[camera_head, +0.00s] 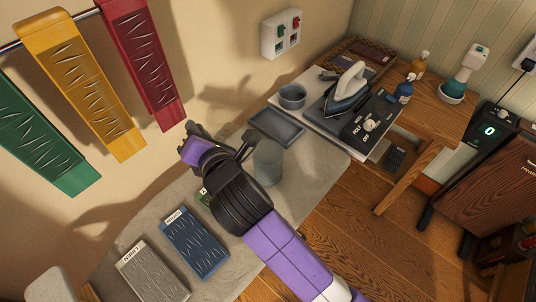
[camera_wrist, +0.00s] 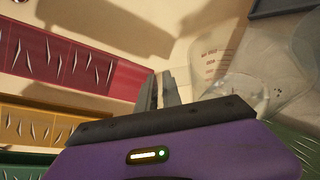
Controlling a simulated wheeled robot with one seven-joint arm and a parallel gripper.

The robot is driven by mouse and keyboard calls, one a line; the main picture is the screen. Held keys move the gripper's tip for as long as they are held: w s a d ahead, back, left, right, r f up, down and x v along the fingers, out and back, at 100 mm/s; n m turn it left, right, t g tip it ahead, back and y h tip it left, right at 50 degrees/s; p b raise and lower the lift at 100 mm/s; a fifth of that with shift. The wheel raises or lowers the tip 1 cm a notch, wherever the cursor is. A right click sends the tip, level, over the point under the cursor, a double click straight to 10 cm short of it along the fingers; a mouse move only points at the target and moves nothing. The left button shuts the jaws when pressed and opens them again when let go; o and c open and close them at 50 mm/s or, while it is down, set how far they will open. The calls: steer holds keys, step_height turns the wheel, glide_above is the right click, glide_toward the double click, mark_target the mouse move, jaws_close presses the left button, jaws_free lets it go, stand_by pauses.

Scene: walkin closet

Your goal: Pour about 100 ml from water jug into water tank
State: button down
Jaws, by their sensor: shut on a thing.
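A clear, see-through water jug (camera_head: 268,163) with red measuring marks shows beside my gripper in the head view. In the wrist view the jug (camera_wrist: 222,62) fills the right side, tilted in the picture, with its marked wall near my fingers. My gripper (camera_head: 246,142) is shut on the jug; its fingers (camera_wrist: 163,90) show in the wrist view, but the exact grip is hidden. A round grey-blue open container (camera_head: 292,96) stands beside the iron; I cannot tell whether it is the water tank. The water level is not clear.
A dark shallow tray (camera_head: 276,126) lies behind the jug. A white iron (camera_head: 347,88) stands on a dark base to the right. A blue box (camera_head: 193,242) and grey box (camera_head: 152,270) lie in front. Coloured cloths, including a yellow one (camera_head: 82,92), hang at left.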

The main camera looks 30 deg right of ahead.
steer(key=shift+s+d+r+m+y+b, duration=0.15)
steer(key=shift+d+r+m+b, duration=0.1)
steer(key=shift+r+m+b, duration=0.15)
steer(key=shift+d+r+m+y+b, duration=0.15)
steer(key=shift+d+r+m+b, duration=0.1)
steer(key=shift+r, duration=0.25)
steer(key=shift+t, duration=0.3)
steer(key=shift+s+d+r+m+b, duration=0.1)
steer(key=shift+d+r+m+b, duration=0.35)
steer(key=shift+d+r+b, duration=0.15)
steer(key=shift+s+d+r+y+b, duration=0.1)
steer(key=shift+d+r+y+b, duration=0.05)
steer(key=shift+r+y+b, duration=0.15)
steer(key=shift+s+d+r+m+t+b, duration=0.15)
steer(key=shift+d+r+m+t+b, duration=0.3)
steer(key=shift+m+b, duration=0.2)
stand_by(0.5)
steer(key=shift+s+d+r+m+y, duration=0.2)
steer(key=shift+d+m, duration=0.1)
steer(key=shift+d, duration=0.25)
steer(key=shift+s+d+r+m+y, duration=0.15)
steer(key=shift+d+m, duration=0.1)
steer(key=shift+d, duration=0.25)
steer(key=shift+w, duration=0.1)
